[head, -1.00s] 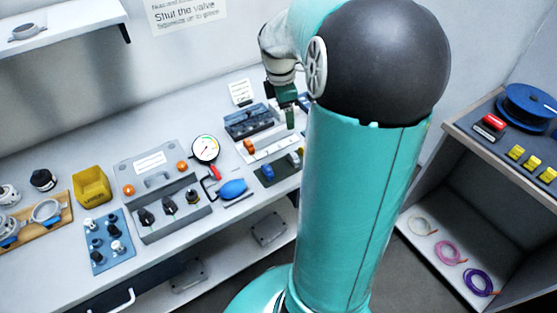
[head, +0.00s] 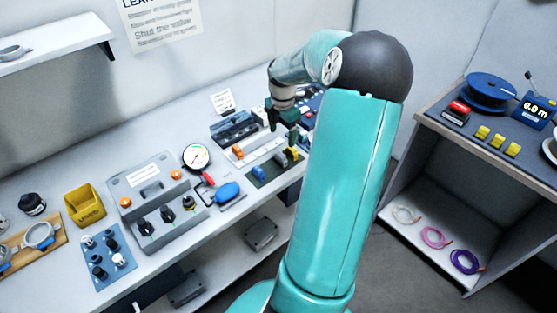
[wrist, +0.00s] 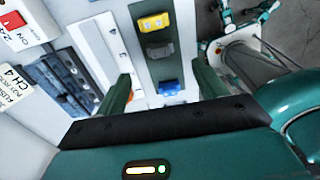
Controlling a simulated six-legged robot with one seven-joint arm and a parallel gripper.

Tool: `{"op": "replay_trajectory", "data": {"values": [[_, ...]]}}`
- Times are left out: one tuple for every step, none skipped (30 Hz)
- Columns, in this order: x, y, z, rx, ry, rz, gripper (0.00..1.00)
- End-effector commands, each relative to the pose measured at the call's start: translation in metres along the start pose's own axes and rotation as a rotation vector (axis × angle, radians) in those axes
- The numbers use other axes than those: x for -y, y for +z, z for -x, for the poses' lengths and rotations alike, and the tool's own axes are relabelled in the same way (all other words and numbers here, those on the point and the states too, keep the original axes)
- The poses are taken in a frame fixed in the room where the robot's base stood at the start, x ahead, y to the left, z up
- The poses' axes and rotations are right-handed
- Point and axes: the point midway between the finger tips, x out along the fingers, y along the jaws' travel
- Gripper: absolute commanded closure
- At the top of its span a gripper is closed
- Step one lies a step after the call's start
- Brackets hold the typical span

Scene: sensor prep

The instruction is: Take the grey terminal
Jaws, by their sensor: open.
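The grey terminal (wrist: 159,48) sits on a dark strip (wrist: 185,18) in the wrist view, between a yellow terminal (wrist: 153,22) above it and a blue terminal (wrist: 169,87) below it. My gripper (wrist: 161,73) is open and empty. Its two green fingers stand either side of the lower part of the row, and the grey terminal lies just beyond the fingertips in the picture. In the head view my gripper (head: 283,128) is over the bench's far right part. The blue terminal (head: 258,173) and yellow terminal (head: 292,153) show there; the grey one is hard to make out.
A pale rail with an orange piece (head: 237,152) and a dark block (head: 233,129) lie beside the strip. A red switch box (wrist: 22,22) stands at the left in the wrist view.

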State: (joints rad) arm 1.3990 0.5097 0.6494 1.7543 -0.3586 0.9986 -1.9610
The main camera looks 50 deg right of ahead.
Motion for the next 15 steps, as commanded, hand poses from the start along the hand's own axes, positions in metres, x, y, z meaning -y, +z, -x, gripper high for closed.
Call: {"op": "replay_trajectory", "data": {"values": [[0.001, 0.000, -0.012, -0.004, -0.003, 0.000, 0.29], [0.001, 0.000, -0.018, -0.004, -0.003, 0.000, 0.29], [0.000, 0.000, -0.025, -0.004, -0.002, 0.000, 0.29], [0.000, 0.000, -0.030, -0.004, -0.003, 0.000, 0.29], [0.000, 0.000, -0.035, -0.003, -0.002, 0.001, 0.29], [0.000, 0.000, -0.041, -0.003, -0.002, 0.001, 0.29], [0.000, 0.000, -0.044, -0.002, -0.002, 0.000, 0.29], [0.000, 0.000, -0.046, -0.002, -0.002, 0.000, 0.29], [0.000, -0.001, -0.049, -0.001, -0.001, 0.000, 0.29], [0.000, -0.001, -0.050, -0.001, 0.000, 0.000, 0.29], [0.000, -0.001, -0.051, -0.001, 0.000, 0.001, 0.29], [0.000, -0.002, -0.054, -0.001, 0.000, 0.002, 0.29], [0.000, -0.003, -0.056, -0.001, -0.001, 0.002, 0.29], [0.000, -0.003, -0.059, -0.002, -0.001, 0.002, 0.29], [0.000, -0.005, -0.064, -0.003, -0.002, 0.002, 0.29]]}}
